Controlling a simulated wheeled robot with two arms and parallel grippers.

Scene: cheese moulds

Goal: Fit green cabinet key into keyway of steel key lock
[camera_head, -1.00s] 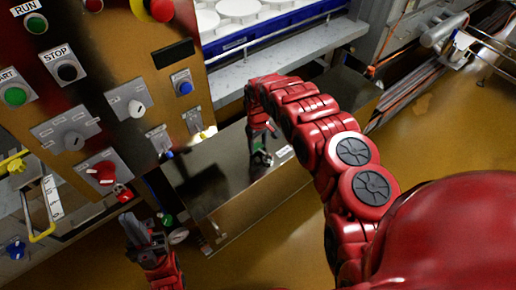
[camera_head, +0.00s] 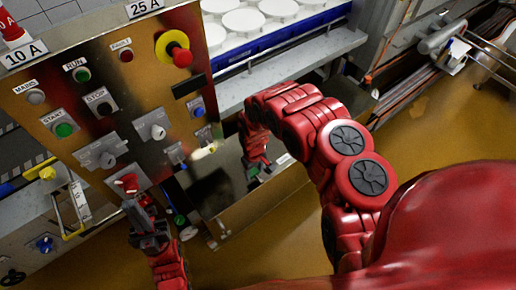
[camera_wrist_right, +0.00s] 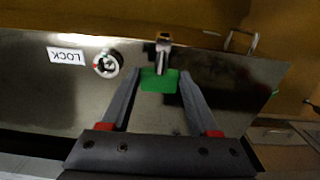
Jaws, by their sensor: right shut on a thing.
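The green cabinet key (camera_wrist_right: 158,80) is held between the fingertips of my right gripper (camera_wrist_right: 157,84) in the right wrist view, its metal part pointing away from the gripper. The steel key lock (camera_wrist_right: 107,64) is a round fitting on the steel plate, left of the key beside a white LOCK label (camera_wrist_right: 66,56). The key looks apart from the lock. In the head view my right gripper (camera_head: 256,166) is over the steel box and largely hides the key and lock. My left gripper (camera_head: 143,222) is in front of the control panel; its jaw gap is unclear.
The control panel (camera_head: 110,105) with several buttons and knobs stands at the left, its red knob (camera_head: 126,184) close to my left gripper. A blue tray of white moulds (camera_head: 262,40) lies behind. The orange floor (camera_head: 420,130) at the right is clear.

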